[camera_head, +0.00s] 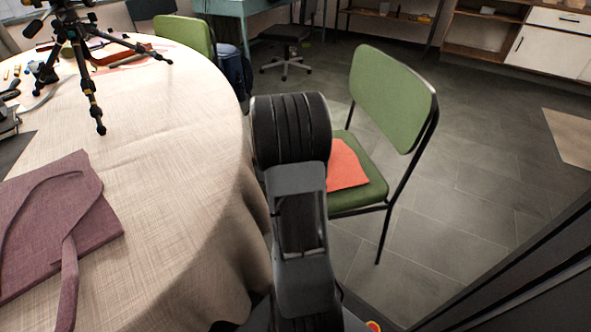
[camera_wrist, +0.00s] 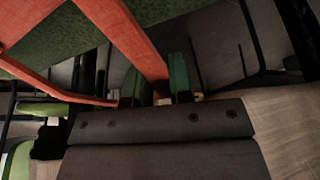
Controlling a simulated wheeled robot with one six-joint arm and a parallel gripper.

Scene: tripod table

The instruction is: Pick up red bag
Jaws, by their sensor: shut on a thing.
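The red bag (camera_head: 346,166) lies flat on the seat of the green chair (camera_head: 368,187) in the head view, partly hidden behind my arm. In the wrist view, a red strap of the bag (camera_wrist: 134,38) runs down between the green-tipped fingers of my gripper (camera_wrist: 155,88). A second stretch of red strap or edge runs along the left of that view. My gripper is shut on the bag's strap. In the head view my gripper is hidden behind my own arm.
A round table with a beige cloth (camera_head: 165,190) stands at the left, bearing a purple bag (camera_head: 55,220) and a black tripod (camera_head: 80,60). Another green chair (camera_head: 185,33) and a black stool (camera_head: 286,40) stand behind. The grey floor at the right is mostly clear.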

